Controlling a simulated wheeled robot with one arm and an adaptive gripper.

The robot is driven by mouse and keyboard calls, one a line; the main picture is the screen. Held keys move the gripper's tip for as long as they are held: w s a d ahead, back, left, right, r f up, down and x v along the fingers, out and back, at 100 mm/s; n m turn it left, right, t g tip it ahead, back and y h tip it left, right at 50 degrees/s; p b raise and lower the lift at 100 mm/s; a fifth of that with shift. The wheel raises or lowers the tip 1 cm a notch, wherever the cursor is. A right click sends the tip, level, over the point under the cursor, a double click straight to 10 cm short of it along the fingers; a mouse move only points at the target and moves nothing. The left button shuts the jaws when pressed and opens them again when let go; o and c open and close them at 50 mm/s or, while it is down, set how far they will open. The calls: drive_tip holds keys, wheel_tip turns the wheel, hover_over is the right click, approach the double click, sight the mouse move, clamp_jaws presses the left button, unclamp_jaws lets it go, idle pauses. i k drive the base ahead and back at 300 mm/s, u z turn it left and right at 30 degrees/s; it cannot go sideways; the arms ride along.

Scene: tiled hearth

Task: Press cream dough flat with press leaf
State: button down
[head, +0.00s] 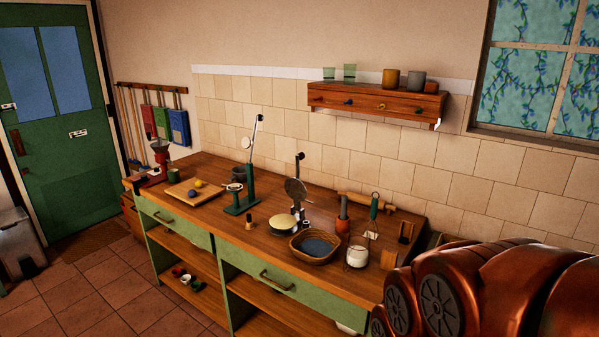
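A cream dough round (283,221) sits on a low round base on the wooden worktop, near its middle. Just behind it, a dark grey round press leaf (296,191) stands raised, with a black knob above it. The leaf is apart from the dough's top. Copper-coloured links of my arm fill the lower right corner. My gripper is not in view, so I cannot see whether it is open or holds anything.
A wicker basket (316,245), a glass jar (357,257) and a utensil pot (342,225) stand right of the dough. A green lever stand (241,199) and a cutting board (194,192) lie left. A wooden shelf (372,101) hangs above.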

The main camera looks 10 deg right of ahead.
sight(295, 188)
drive_tip(key=u, duration=0.45)
drive_tip(key=i, duration=1.4)
